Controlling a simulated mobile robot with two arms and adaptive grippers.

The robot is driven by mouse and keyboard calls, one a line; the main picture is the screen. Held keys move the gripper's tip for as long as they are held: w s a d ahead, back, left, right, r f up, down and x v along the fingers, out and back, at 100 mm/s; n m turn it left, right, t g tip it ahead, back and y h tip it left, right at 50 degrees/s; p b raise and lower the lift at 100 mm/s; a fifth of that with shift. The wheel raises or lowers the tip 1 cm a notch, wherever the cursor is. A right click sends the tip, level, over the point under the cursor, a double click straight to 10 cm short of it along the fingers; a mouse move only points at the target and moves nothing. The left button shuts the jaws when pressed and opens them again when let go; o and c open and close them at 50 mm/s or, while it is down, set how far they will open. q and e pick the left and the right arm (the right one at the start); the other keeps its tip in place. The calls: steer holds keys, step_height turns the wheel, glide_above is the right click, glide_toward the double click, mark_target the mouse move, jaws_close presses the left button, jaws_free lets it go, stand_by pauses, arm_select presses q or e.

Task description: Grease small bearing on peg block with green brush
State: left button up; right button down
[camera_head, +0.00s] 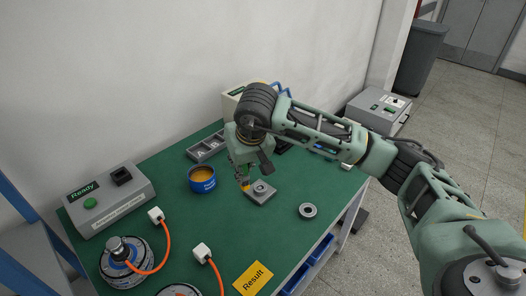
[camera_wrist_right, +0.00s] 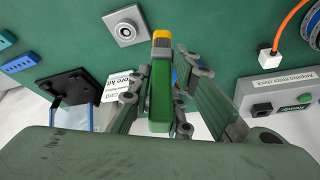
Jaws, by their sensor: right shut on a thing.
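My right gripper (camera_head: 244,172) is shut on the green brush, whose green handle (camera_wrist_right: 160,95) stands between the fingers in the right wrist view. The brush's yellow bristle tip (camera_wrist_right: 160,36) points away from the gripper. The grey peg block (camera_head: 260,194) lies on the green table with a ring-shaped small bearing (camera_head: 260,187) on it. In the head view the tip is at the block's left corner. In the wrist view the block (camera_wrist_right: 124,26) is left of the tip, with a gap between them. Contact with the bearing is not visible. My left gripper is not in view.
A blue tin (camera_head: 202,180) with amber contents stands left of the block. A larger loose ring (camera_head: 307,210) lies to its right. A grey Ready box (camera_head: 110,198), hub motor (camera_head: 126,262) with orange cable and yellow Result card (camera_head: 253,278) are nearer the left and front.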

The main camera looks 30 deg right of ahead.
steer(key=shift+m, duration=0.6)
steer(key=w+d+f, duration=0.1)
steer(key=d+f, duration=0.1)
steer(key=w+d+f, duration=0.1)
steer(key=d+f, duration=0.2)
steer(key=w+d+f, duration=0.2)
steer(key=shift+d+f, duration=0.15)
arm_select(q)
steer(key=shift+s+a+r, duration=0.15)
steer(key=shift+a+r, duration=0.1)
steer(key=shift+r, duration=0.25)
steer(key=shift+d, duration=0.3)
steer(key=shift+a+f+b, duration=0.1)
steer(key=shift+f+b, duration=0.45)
arm_select(e)
steer(key=shift+f, duration=0.55)
